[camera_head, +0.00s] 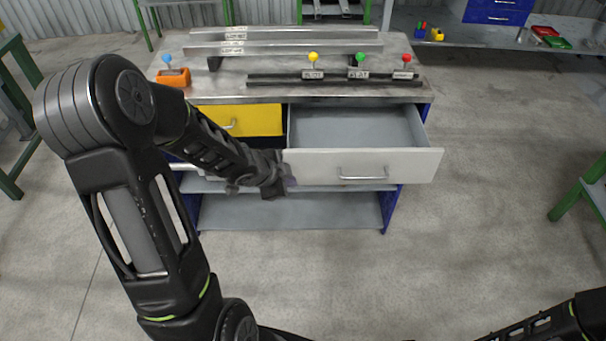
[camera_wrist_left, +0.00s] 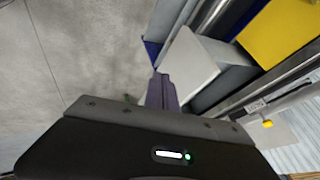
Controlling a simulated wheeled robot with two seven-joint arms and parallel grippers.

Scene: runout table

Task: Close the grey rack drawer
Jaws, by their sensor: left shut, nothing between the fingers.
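The grey rack drawer (camera_head: 415,165) stands pulled out from the right half of the workbench, its inside empty, with a bar handle (camera_head: 362,177) on its pale front. My left gripper (camera_head: 286,184) is shut and empty at the left end of that front. I cannot tell if it touches. In the left wrist view the shut fingers (camera_wrist_left: 161,92) point at the pale drawer front (camera_wrist_left: 190,72). Part of my right arm shows at the lower right of the head view; its gripper is out of sight.
The bench top (camera_head: 265,92) carries metal rails, an orange device (camera_head: 173,77) and colored knobs. Shelves lie below. The floor (camera_head: 490,200) right of the drawer is clear.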

